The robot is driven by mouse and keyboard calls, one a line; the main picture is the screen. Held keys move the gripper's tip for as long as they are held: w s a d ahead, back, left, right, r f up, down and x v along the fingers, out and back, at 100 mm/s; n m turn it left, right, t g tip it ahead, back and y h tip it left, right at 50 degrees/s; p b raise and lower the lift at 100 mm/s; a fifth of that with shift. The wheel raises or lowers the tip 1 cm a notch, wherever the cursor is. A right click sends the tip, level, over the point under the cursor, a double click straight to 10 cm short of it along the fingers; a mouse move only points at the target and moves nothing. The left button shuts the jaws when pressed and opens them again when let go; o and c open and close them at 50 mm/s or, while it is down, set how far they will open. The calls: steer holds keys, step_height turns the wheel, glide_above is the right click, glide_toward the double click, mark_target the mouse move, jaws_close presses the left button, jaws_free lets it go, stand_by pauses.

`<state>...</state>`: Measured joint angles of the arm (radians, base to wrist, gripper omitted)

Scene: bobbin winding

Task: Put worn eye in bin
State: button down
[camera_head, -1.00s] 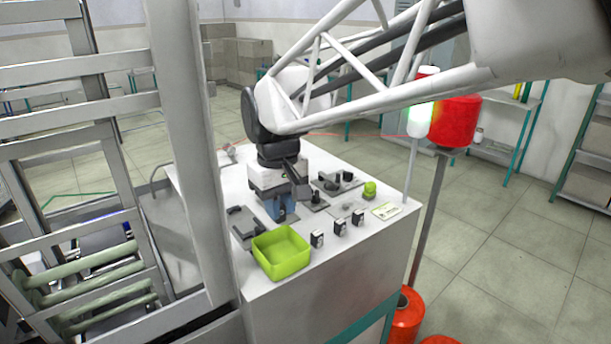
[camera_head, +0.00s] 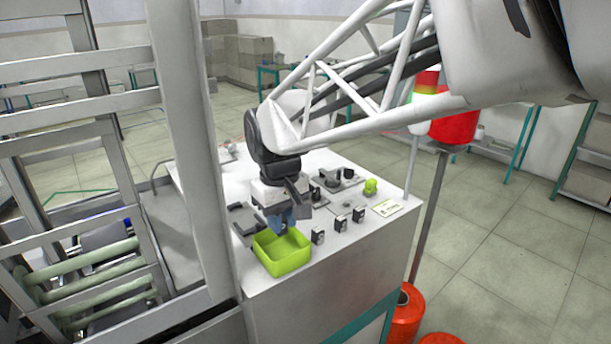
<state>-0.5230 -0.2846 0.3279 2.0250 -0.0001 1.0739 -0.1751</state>
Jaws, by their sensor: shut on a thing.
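The bin is a yellow-green open box (camera_head: 283,262) near the front left of the white machine top. My gripper (camera_head: 279,230) points down just above the bin's back edge, with its blue-grey fingers over or close to the rim. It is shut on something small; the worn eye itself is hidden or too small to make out. From this view I cannot tell whether the fingertips are inside the bin or behind its rim.
Several small black-and-white blocks (camera_head: 340,223) stand in a row right of the bin. Dark fittings (camera_head: 335,180), a yellow-green knob (camera_head: 370,187) and a label card (camera_head: 388,208) are farther right. A thin post (camera_head: 411,170) rises at the right corner. A metal frame (camera_head: 190,150) stands at left.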

steer(key=shift+f, duration=0.35)
steer(key=shift+f, duration=0.85)
stand_by(2.0)
steer(key=c, duration=0.9)
jaws_free()
steer(key=shift+r, duration=0.15)
steer(key=shift+r, duration=3.35)
